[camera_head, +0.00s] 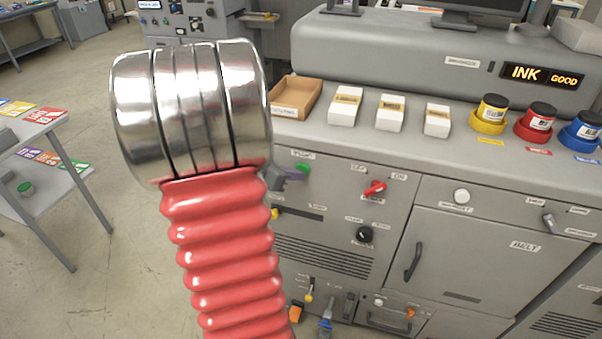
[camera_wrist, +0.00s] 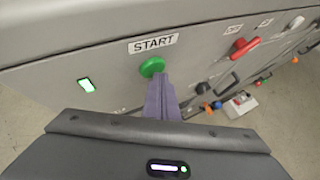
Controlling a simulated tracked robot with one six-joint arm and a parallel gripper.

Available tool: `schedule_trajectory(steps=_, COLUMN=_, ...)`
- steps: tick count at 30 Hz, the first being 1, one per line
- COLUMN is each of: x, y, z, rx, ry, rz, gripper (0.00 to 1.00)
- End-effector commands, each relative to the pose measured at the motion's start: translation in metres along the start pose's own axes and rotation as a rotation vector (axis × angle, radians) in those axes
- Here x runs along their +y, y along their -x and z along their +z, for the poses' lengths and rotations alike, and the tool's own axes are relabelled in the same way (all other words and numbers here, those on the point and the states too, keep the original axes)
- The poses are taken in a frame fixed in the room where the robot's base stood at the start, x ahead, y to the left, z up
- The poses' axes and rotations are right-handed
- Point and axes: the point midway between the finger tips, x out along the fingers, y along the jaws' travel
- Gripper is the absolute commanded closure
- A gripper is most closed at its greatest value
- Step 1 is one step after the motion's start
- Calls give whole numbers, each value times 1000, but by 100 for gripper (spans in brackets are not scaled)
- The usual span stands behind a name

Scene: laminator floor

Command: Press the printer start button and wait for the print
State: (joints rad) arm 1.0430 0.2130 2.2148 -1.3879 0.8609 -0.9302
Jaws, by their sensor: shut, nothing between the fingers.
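The green start button (camera_wrist: 152,66) is a round knob under a START label on the grey machine's (camera_head: 343,213) front panel; it also shows in the head view (camera_head: 303,169). My gripper (camera_wrist: 160,80) is shut and empty, with its purple-grey fingers pointing at the button. The fingertips are at the button's lower edge in the wrist view; whether they touch it I cannot tell. In the head view my gripper (camera_head: 291,174) is partly hidden behind my red arm. A small green-lit indicator (camera_wrist: 87,85) is left of the button.
A red switch (camera_head: 374,188) and a black knob (camera_head: 364,234) are right of the button. An INK GOOD display (camera_head: 541,75) is lit. Ink pots, white boxes and a wooden tray (camera_head: 297,95) line the machine top. Open floor (camera_head: 110,200) lies left.

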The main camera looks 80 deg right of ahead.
Motion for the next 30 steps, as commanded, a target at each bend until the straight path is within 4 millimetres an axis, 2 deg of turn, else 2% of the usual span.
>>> schedule_trajectory(steps=11, x=0, y=0, z=0, rx=-1, ry=0, rz=1, gripper=100)
schedule_trajectory(steps=30, x=-9, y=13, z=-9, rx=0, ry=0, rz=1, gripper=100)
